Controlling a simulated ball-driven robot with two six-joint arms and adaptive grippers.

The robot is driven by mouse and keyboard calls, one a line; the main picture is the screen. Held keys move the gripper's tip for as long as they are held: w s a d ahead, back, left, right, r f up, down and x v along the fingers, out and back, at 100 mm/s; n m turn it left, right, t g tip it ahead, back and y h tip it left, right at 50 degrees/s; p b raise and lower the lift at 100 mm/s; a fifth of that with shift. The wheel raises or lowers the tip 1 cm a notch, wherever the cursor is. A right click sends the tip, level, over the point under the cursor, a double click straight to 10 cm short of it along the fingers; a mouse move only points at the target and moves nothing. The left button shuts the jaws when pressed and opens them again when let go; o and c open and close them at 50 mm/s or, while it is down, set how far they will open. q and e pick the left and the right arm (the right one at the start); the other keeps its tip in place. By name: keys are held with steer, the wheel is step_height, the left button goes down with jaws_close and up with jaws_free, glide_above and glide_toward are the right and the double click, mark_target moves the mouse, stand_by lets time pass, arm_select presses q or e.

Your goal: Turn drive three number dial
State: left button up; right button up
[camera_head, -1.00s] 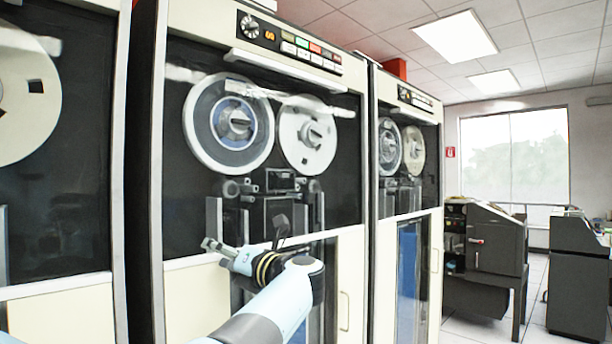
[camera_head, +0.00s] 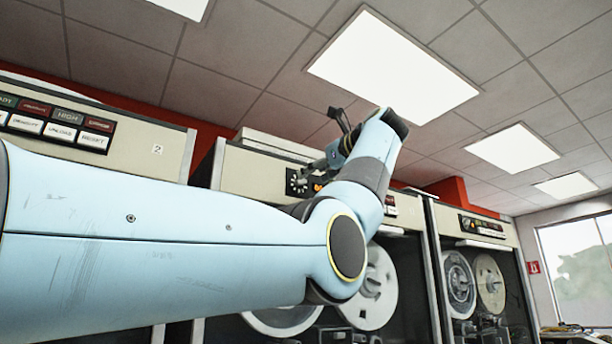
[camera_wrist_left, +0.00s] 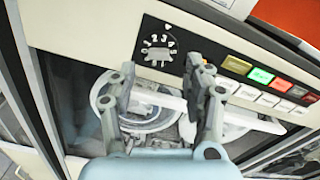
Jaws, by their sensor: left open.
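The number dial (camera_head: 297,182) is a black plate with white marks at the left end of a cream tape drive's top panel. In the left wrist view the dial (camera_wrist_left: 158,50) shows small digits in an arc above a pale knob. My left gripper (camera_head: 316,174) is up at the panel, just right of the dial in the head view. In the left wrist view my left gripper (camera_wrist_left: 160,72) has its two fingers spread, with the dial showing beyond and between the tips. I cannot tell whether they touch it. My right gripper is out of view.
A neighbouring drive (camera_head: 120,150) at left has labelled buttons and a small 2. Coloured buttons (camera_wrist_left: 262,76) line the panel right of the dial. Tape reels (camera_head: 375,290) sit below. Another drive (camera_head: 480,225) stands at right. My left arm covers much of the head view.

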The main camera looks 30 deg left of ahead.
mark_target(300, 183)
arm_select(q)
steer(key=p+x, duration=0.1)
steer(key=x, duration=0.4)
steer(key=shift+s, duration=0.1)
steer(key=shift+c, duration=0.3)
jaws_close()
steer(key=shift+p, duration=0.3)
